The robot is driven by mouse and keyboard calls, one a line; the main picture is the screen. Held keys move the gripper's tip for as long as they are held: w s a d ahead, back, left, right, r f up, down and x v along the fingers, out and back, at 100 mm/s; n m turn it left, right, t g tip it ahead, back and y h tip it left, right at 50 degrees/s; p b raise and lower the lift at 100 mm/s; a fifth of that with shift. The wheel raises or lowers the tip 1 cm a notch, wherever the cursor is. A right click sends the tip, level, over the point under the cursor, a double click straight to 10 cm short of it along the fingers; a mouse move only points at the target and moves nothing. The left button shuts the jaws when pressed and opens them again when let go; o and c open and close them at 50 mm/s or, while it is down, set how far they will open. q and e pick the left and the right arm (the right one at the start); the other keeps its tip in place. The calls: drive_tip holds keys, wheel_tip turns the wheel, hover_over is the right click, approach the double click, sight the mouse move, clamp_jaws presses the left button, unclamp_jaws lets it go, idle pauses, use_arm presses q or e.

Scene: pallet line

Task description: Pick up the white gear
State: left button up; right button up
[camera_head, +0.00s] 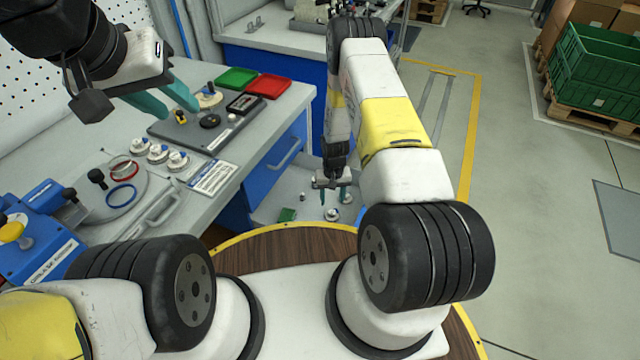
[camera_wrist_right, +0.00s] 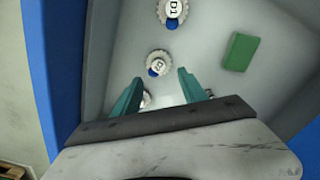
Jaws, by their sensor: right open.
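Several white gears with blue knobs lie in the open drawer below the bench. In the right wrist view, one gear (camera_wrist_right: 158,62) lies just beyond my right gripper's fingertips, and another (camera_wrist_right: 171,12) lies further away. A third gear (camera_wrist_right: 146,98) is mostly hidden between the fingers. In the head view, a drawer gear (camera_head: 332,214) shows below my right gripper (camera_head: 332,195). The right gripper is open, points down and is empty; it also shows in the right wrist view (camera_wrist_right: 157,78). My left gripper (camera_head: 181,112) hangs above the bench with its fingers apart and nothing between them.
A green block (camera_wrist_right: 239,51) lies in the drawer, whose walls (camera_wrist_right: 84,62) surround the right gripper. More white gears (camera_head: 158,153) sit on the bench beside a grey fixture plate (camera_head: 168,133). Green (camera_head: 237,78) and red (camera_head: 268,86) trays stand further back.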

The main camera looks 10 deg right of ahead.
sight(332, 211)
wheel_tip(332, 211, down, 7)
drive_tip(key=shift+d+f, duration=0.1)
idle(0.3)
drive_tip(key=shift+c, duration=0.4)
clamp_jaws()
